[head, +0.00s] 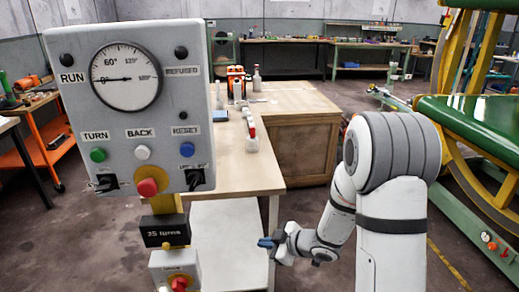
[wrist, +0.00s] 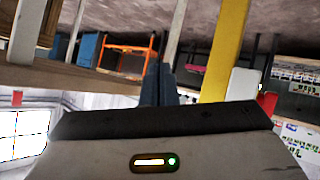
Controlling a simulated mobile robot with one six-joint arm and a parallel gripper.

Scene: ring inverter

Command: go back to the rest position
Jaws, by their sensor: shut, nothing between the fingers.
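My gripper (head: 265,242) is low in the middle of the head view, at the end of my folded white arm. It is right of the control panel's post and in front of the workbench. In the wrist view its two dark blue fingers (wrist: 158,84) are together, with nothing between them. The grey control panel (head: 128,115) stands at the left, apart from my gripper. It has a dial (head: 126,77), its needle near 0, with green, white and blue buttons and a red knob (head: 147,187) below.
A wooden workbench (head: 235,165) with small items on it stands behind my gripper. A black "35 turns" plate (head: 165,231) and a lower box with a red button (head: 175,270) hang below the panel. A green and yellow machine (head: 480,120) stands at the right. Floor shows between.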

